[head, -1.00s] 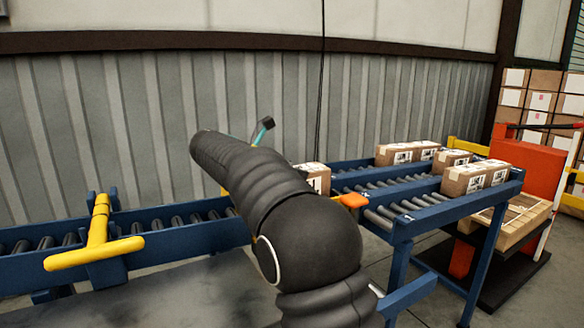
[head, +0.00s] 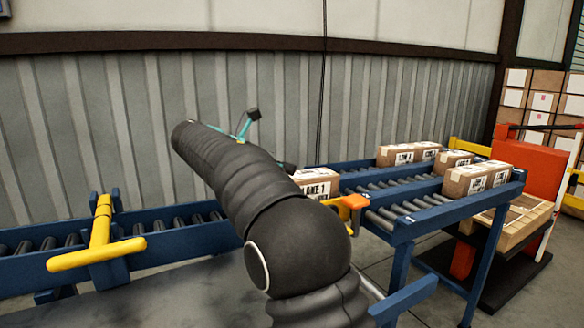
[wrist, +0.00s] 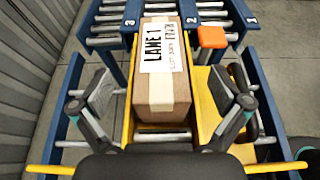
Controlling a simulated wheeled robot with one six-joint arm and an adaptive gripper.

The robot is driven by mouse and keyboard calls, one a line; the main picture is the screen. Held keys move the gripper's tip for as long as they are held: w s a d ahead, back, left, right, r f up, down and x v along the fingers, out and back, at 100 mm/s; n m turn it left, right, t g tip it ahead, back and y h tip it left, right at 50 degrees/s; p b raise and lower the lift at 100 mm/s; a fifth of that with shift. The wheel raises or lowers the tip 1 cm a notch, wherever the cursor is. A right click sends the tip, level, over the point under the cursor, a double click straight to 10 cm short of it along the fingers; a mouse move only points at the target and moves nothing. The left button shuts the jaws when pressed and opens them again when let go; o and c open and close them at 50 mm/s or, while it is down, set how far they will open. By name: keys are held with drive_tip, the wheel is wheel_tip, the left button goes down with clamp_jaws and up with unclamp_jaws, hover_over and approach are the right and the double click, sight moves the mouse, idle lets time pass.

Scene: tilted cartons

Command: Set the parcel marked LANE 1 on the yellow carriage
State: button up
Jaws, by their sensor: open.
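The LANE 1 parcel (wrist: 163,68) is a brown carton with a white label and pale tape. In the wrist view it lies lengthwise between the yellow side plates of the yellow carriage (wrist: 205,112). Its far end reaches the mouth of a roller lane; how much rests on the carriage I cannot tell. In the head view the parcel (head: 318,184) shows behind my arm, partly hidden. My gripper (wrist: 160,95) is open, one finger on each side of the parcel, with gaps visible. The head view shows a little of the carriage (head: 333,201) beside an orange block.
The orange block (wrist: 211,37) stands at the carriage's right far corner. Lanes marked 3, 2 and 1 lie beyond. Other cartons (head: 465,179) stand on the blue roller lanes. A yellow T-shaped bar (head: 98,238) crosses the left conveyor. A corrugated wall (head: 110,130) runs behind.

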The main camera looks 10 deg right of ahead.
drive_tip(key=p+v, duration=0.1)
drive_tip(key=v, duration=0.7)
drive_tip(key=s+d+f+m+y, duration=0.3)
drive_tip(key=s+d+m, duration=0.1)
drive_tip(key=s+d, duration=0.25)
drive_tip(key=s+d+f+m+y, duration=0.25)
drive_tip(key=s+d, duration=0.25)
drive_tip(key=s, duration=0.3)
drive_tip(key=s+f+m+y, duration=0.3)
drive_tip(key=s+f+m, duration=0.4)
drive_tip(key=s, duration=0.4)
drive_tip(key=s+f+m+t+y, duration=0.1)
drive_tip(key=s+f+m+y, duration=0.3)
drive_tip(key=s+f+m, duration=0.4)
drive_tip(key=s+a, duration=0.1)
drive_tip(key=s, duration=0.2)
drive_tip(key=shift+s+f, duration=0.2)
drive_tip(key=shift+s, duration=0.05)
